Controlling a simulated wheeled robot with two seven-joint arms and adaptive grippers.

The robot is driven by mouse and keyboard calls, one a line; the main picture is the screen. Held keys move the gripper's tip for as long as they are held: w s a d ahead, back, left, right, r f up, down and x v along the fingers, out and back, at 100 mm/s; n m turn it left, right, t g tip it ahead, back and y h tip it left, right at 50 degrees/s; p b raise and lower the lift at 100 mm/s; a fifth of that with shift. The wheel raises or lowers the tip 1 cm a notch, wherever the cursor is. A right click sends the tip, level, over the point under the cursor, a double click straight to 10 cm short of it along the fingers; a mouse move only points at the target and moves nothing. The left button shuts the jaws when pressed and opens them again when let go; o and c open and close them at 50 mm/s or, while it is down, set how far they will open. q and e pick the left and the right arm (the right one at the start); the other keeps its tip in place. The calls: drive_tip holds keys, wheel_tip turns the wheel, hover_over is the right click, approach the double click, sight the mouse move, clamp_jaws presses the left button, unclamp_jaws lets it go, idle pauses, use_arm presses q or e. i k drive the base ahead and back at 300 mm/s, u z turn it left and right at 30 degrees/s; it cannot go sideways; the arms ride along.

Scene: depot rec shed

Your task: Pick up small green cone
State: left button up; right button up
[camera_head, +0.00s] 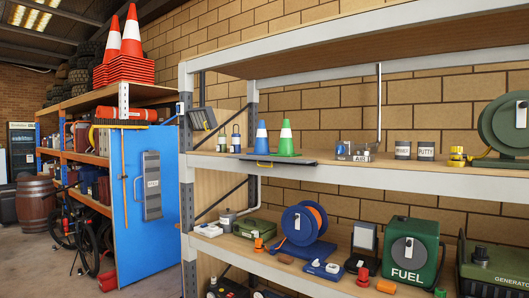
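The small green cone (286,141) stands upright on the middle shelf of the metal rack, in the head view. It has a white band. It stands on or just behind a flat dark tray or mat (299,160) at the shelf's front. Neither of my grippers is in view.
The shelf (450,181) has a white front edge, with another shelf above. Small jars stand left of the cones; tins (426,151) and a green reel (506,124) stand right. The lower shelf holds a blue cable reel (303,224) and a fuel can (410,250).

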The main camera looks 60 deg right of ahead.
sight(285, 147)
drive_tip(key=i, duration=0.5)
drive_tip(key=z, duration=2.65)
drive_tip(key=i, duration=3.15)
drive_tip(key=u, duration=0.3)
